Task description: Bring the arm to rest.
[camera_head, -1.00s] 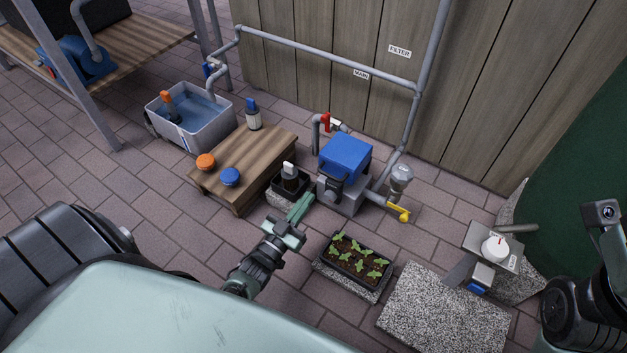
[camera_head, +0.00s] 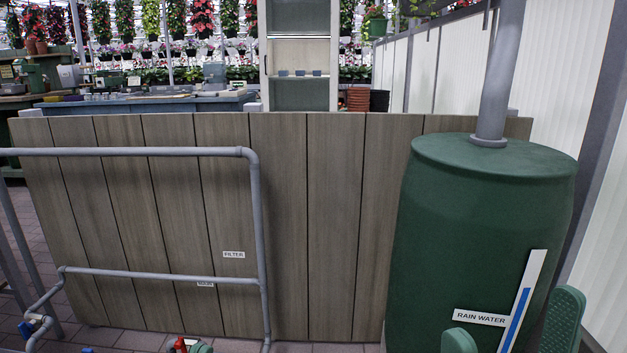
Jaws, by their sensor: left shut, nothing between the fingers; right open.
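My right gripper (camera_head: 511,332) is at the bottom right, in front of the green rain barrel. Its two green fingers stand wide apart, with nothing seen between them. The tip of my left gripper (camera_head: 201,348) just shows at the bottom edge, beside a red valve handle (camera_head: 180,345). It is shut and holds nothing visible. The rest of both arms is below the picture.
A green rain barrel (camera_head: 470,220) labelled RAIN WATER stands at right, with a grey downpipe (camera_head: 502,70) on top. A wooden panel (camera_head: 335,220) carries grey pipes (camera_head: 262,230). A shelf cabinet (camera_head: 300,55) and plants stand behind. The space above both grippers looks clear.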

